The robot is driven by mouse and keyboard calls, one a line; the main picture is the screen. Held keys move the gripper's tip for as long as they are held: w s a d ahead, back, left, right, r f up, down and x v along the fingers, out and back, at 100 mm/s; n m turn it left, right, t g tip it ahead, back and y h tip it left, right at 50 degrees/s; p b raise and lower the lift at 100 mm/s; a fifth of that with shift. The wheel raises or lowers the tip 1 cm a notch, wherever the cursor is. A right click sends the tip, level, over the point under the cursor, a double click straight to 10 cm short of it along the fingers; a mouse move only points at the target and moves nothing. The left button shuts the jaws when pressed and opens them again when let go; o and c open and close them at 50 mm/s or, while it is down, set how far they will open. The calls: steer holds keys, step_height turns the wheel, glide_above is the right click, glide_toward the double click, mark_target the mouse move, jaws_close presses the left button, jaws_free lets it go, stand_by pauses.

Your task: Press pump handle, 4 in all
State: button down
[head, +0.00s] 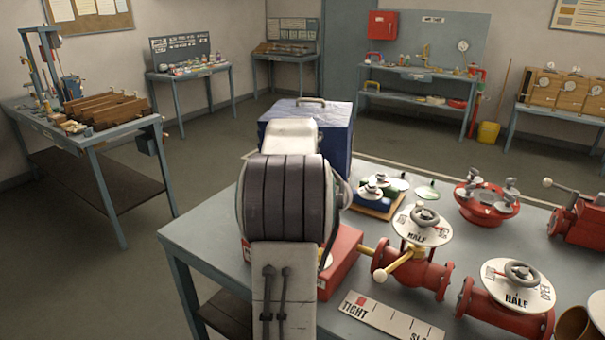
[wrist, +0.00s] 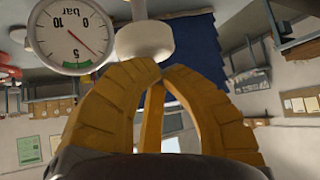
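In the head view my own arm hides most of the pump area. A red base (head: 342,262) shows to the right of the arm on the bench. The pump handle cannot be made out there. The wrist view is upside down.
A blue box (head: 340,140) stands behind my arm. Red valves with round HALF plates (head: 422,224) (head: 517,285), a TIGHT scale plate (head: 390,318) and a red flanged part (head: 485,204) crowd the grey bench (head: 210,240) on the right. Open floor lies left.

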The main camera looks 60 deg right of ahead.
steer(key=shift+r+p, duration=0.8)
steer(key=shift+r, duration=0.4)
steer(key=shift+r, duration=0.1)
steer(key=shift+r+p, duration=2.05)
steer(key=shift+r, duration=0.4)
steer(key=c, duration=1.9)
jaws_free()
jaws_close()
step_height(320, 180, up, 4)
steer(key=shift+f, duration=0.15)
